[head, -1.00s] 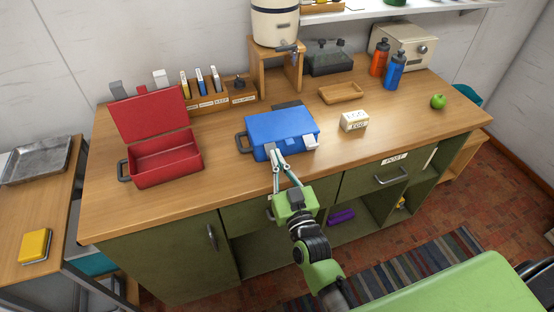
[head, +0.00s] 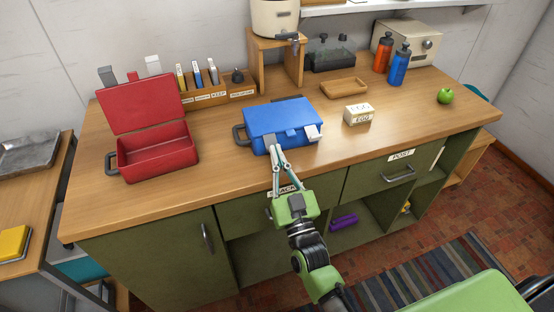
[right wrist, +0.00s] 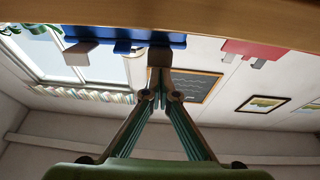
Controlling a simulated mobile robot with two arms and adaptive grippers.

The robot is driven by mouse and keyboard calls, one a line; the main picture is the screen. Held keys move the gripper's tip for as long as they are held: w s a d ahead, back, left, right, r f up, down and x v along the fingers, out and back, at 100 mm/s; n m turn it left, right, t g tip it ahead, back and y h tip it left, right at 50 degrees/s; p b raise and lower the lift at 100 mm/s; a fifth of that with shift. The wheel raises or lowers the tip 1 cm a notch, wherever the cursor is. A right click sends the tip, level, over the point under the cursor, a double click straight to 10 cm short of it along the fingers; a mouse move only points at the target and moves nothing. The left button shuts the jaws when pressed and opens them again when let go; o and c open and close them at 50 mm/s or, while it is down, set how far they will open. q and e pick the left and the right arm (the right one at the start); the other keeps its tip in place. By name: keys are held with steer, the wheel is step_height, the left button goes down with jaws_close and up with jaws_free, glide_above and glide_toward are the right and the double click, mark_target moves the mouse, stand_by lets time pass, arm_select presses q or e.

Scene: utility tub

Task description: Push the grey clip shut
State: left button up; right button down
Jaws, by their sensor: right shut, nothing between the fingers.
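A closed blue case (head: 283,120) stands on the worktop, its front toward me. Its grey clip (head: 268,143) is at the front left, and a white clip (head: 313,132) sticks out at the front right. My right gripper (head: 276,152) is shut and empty, its fingertips at the grey clip. In the right wrist view the picture is upside down: the shut fingertips (right wrist: 161,76) are right at the grey clip (right wrist: 160,56), apparently touching it. The blue case (right wrist: 115,34) is at the top there. Whether the clip is flush is hard to tell. My left gripper is out of view.
An open red case (head: 155,152) stands to the left, with a labelled box (head: 358,114) to the right of the blue case. A wooden tray (head: 345,87), two bottles and an apple (head: 445,96) are farther right. The worktop's front edge is below my fingers.

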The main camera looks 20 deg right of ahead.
steer(key=f+t+b, duration=0.1)
steer(key=f+b, duration=0.1)
steer(key=b, duration=0.1)
steer(key=shift+w+f+b, duration=0.1)
steer(key=shift+w+b, duration=0.1)
steer(key=shift+b, duration=0.1)
steer(key=shift+w+f+b, duration=0.1)
steer(key=shift+f+b, duration=0.15)
steer(key=shift+b, duration=0.1)
arm_select(q)
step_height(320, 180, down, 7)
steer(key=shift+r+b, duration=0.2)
steer(key=shift+b, duration=0.2)
arm_select(e)
steer(key=shift+w+f, duration=0.5)
steer(key=shift+f, duration=0.4)
steer(key=v, duration=1.2)
steer(key=shift+f, duration=0.15)
steer(key=shift+w, duration=0.15)
